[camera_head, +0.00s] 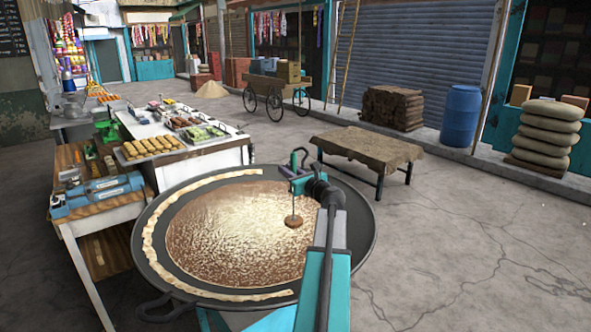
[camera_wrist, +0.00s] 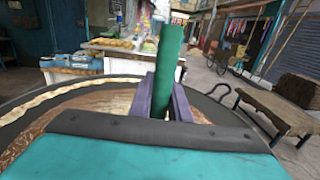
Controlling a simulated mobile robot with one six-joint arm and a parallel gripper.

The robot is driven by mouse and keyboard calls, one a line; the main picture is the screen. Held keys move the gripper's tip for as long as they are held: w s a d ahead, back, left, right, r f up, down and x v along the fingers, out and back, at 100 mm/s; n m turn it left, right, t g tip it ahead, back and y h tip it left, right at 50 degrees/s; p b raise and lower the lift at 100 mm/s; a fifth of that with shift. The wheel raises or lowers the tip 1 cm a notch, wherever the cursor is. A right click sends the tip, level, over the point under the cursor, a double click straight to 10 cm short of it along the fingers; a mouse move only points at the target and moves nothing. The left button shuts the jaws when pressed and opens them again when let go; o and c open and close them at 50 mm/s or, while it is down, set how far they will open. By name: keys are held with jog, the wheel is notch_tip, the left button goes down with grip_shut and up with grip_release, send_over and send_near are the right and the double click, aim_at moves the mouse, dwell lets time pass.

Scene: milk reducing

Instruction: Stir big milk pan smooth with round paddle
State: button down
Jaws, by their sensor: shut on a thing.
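The big milk pan (camera_head: 361,237) is a wide, dark, shallow pan with loop handles. Brown and cream milk (camera_head: 235,235) with a mottled surface fills its middle, and a pale cream band (camera_head: 157,258) lies along its left and front inner wall. My gripper (camera_head: 304,180) is over the right part of the pan, shut on the green handle of the round paddle. The paddle's brown round head (camera_head: 294,221) is at the milk surface, right of the middle; whether it dips under is hard to tell. In the wrist view the green handle (camera_wrist: 167,75) stands nearly upright between the purple fingers.
A counter with sweet trays (camera_head: 150,147) stands behind left of the pan, with a blue appliance (camera_head: 97,194) on a side table. A cloth-covered bench (camera_head: 368,148) is behind right. The floor at the right is open.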

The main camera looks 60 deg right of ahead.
jog(key=shift+s+d, duration=0.5)
jog(key=shift+s, duration=0.1)
jog(key=shift+w+a+f, duration=0.1)
jog(key=shift+f+b, duration=3.75)
jog(key=shift+f, duration=0.9)
